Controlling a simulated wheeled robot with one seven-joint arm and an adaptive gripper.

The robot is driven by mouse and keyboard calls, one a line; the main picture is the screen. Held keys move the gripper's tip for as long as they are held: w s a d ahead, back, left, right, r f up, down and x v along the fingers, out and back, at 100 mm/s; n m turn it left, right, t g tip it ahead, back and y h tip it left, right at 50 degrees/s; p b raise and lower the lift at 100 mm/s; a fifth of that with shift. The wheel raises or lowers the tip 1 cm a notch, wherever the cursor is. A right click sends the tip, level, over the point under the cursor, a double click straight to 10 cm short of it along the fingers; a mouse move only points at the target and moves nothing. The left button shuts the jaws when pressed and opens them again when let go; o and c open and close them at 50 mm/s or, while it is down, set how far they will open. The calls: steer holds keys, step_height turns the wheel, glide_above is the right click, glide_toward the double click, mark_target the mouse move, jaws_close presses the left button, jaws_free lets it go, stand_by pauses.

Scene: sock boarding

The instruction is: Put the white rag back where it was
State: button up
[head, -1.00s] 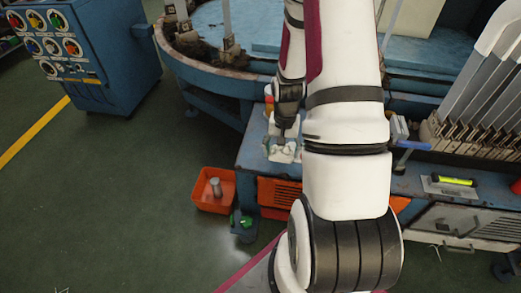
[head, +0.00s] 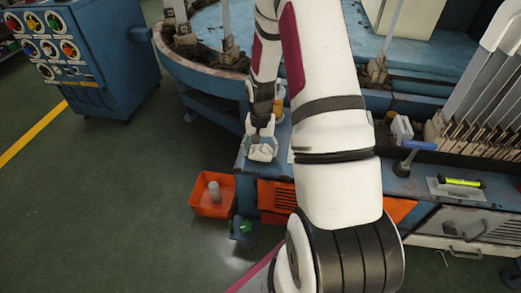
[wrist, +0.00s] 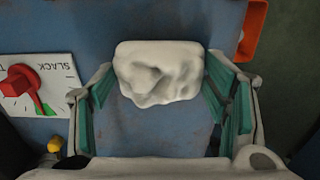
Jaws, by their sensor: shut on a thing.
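The white rag (head: 262,153) is a crumpled white bundle, seen above the left end of the blue bench (head: 243,163) in the head view. My gripper (head: 261,131) points down and is shut on it. In the wrist view the rag (wrist: 158,74) sits between the green-padded fingers of my gripper (wrist: 160,85), over the blue bench surface. I cannot tell whether the rag touches the bench.
A white plate with a red knob (wrist: 28,84) lies left of the gripper in the wrist view. An orange bin (head: 201,208) stands on the floor, left of the bench.

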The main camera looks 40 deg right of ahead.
steer(key=shift+f, duration=0.15)
steer(key=o, duration=1.1)
